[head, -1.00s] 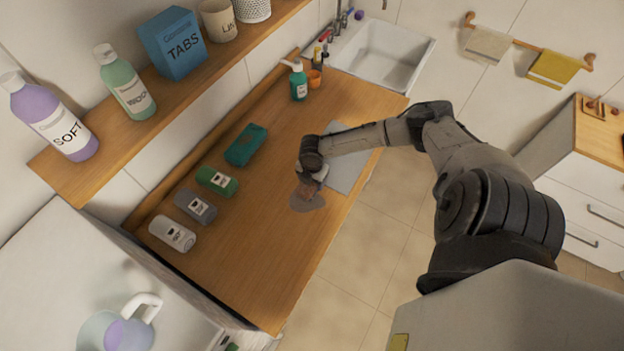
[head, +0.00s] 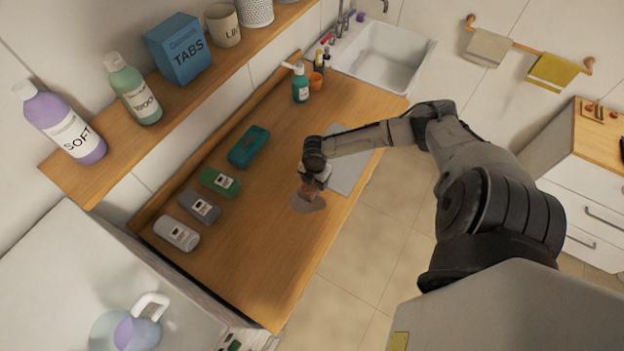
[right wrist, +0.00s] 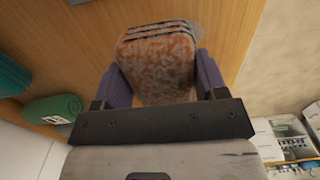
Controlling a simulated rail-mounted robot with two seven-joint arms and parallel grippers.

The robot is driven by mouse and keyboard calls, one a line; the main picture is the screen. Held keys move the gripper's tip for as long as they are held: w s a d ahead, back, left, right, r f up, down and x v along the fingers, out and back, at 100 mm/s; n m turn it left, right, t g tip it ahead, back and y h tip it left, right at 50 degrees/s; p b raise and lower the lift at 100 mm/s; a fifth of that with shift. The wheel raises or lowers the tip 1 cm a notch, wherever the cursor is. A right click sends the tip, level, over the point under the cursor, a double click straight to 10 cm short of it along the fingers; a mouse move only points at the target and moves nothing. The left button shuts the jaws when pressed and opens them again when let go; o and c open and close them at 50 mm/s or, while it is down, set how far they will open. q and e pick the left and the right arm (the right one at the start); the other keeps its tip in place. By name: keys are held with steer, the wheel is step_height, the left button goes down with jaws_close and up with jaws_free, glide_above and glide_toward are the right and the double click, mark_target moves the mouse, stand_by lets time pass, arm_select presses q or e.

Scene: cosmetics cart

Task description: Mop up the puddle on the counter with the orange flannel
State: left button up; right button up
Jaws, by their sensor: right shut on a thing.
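The orange flannel (right wrist: 155,65), mottled orange and pale with dark stripes at its far end, is held between the fingers of my right gripper (right wrist: 160,82). In the head view the flannel (head: 308,191) shows small and brownish below my right gripper (head: 312,183), down at the wooden counter. The puddle (head: 306,206) is a dark greyish patch on the counter, at the near edge of the flannel. The flannel and gripper cover part of it, and I cannot tell how firmly the cloth touches it. My left gripper is not in view.
A grey mat (head: 352,170) lies right of the gripper. Rolled cloths in white (head: 177,234), grey (head: 198,208) and green (head: 219,183), and a teal pack (head: 248,146), line the counter's left. A green pump bottle (head: 300,85) stands near the sink (head: 385,55). The counter's near part is clear.

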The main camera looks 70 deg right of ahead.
mark_target(304, 191)
steer(key=a+f, duration=0.1)
steer(key=a, duration=0.1)
steer(key=a+f+b, duration=0.1)
steer(key=a+f, duration=0.1)
steer(key=shift+a+f, duration=0.1)
steer(key=shift+a, duration=0.05)
steer(key=w+a, duration=0.1)
steer(key=w+a+r+b, duration=0.1)
steer(key=shift+w+a+r, duration=0.1)
steer(key=shift+a+r, duration=0.2)
steer(key=shift+d+r, duration=0.55)
steer(key=shift+r, duration=0.25)
steer(key=shift+s+d, duration=0.2)
steer(key=shift+s, duration=0.05)
steer(key=shift+s+f, duration=0.1)
steer(key=shift+f, duration=0.1)
step_height(304, 191, down, 3)
steer(key=b, duration=0.3)
step_height(304, 191, down, 2)
steer(key=b, duration=0.2)
steer(key=shift+f+b, duration=0.2)
steer(key=shift+b, duration=0.15)
